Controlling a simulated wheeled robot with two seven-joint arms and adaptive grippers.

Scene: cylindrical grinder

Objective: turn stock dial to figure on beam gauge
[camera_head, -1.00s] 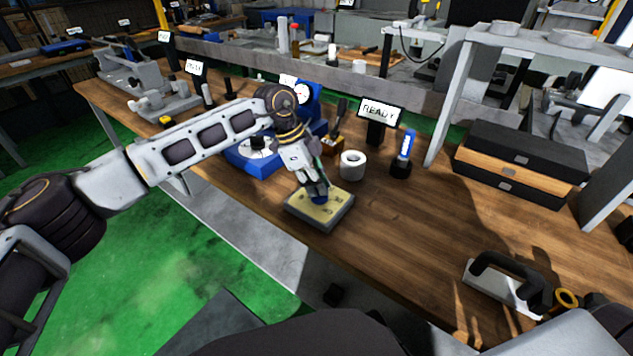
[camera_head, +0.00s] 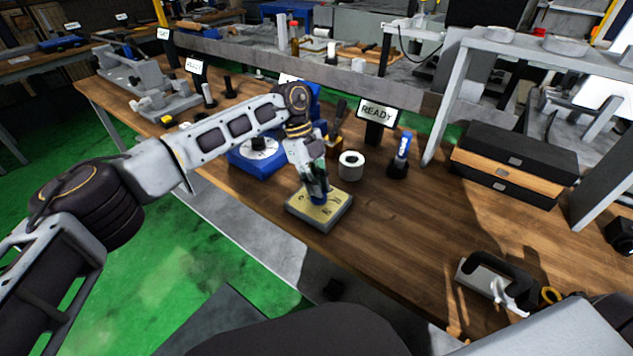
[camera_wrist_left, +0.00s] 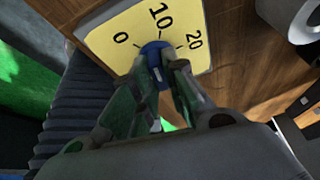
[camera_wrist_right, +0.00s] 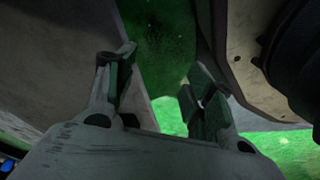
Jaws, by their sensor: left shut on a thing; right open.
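The stock dial is a blue knob (camera_wrist_left: 152,48) on a yellow plate (camera_wrist_left: 105,42) marked 0, 10 and 20. In the head view the plate (camera_head: 335,212) lies on a grey block near the bench's front edge. My left gripper (camera_wrist_left: 160,62) is shut on the knob from above, and in the head view the gripper (camera_head: 318,194) hides most of it. I cannot tell which figure the knob points to. A blue gauge (camera_head: 314,98) stands behind my left wrist; its face is mostly hidden and unreadable. My right gripper (camera_wrist_right: 158,75) is open and empty.
A blue-based unit with a white disc (camera_head: 258,146) stands left of the plate. A white roll (camera_head: 350,165), a READY screen (camera_head: 377,113) and a blue-and-white tube in a stand (camera_head: 402,154) are behind it. A black-handled tool (camera_head: 497,274) lies right. Bare bench lies between.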

